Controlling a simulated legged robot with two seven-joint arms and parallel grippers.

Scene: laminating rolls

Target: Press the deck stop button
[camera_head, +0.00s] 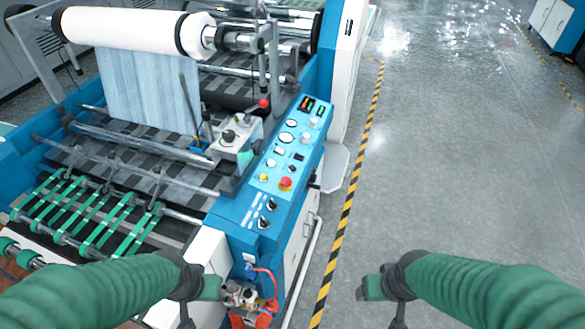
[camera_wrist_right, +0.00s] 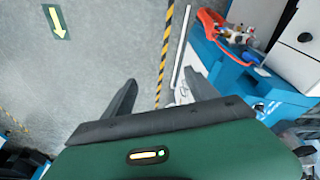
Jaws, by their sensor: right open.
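A sloped light-blue control panel (camera_head: 290,140) sits on the right side of the laminating machine. A red mushroom-shaped button (camera_head: 285,183) stands near its lower right part, with a small yellow button (camera_head: 263,177) to its left. Labels are too small to read, so I cannot tell which is the deck stop. My left gripper (camera_head: 200,298) is in front of the machine's near corner, below the panel in the picture; its finger opening is unclear. My right gripper (camera_head: 374,298) is over the floor right of the machine, apart from the panel. In the wrist view its fingers (camera_wrist_right: 160,95) are spread and empty.
Black knobs (camera_head: 267,213) sit on the panel's near end. A grey control box (camera_head: 237,138) and a red ball-topped lever (camera_head: 264,104) stand left of the panel. An orange hose (camera_head: 268,283) is at the near corner. Grey floor (camera_head: 440,170) beyond the striped line is clear.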

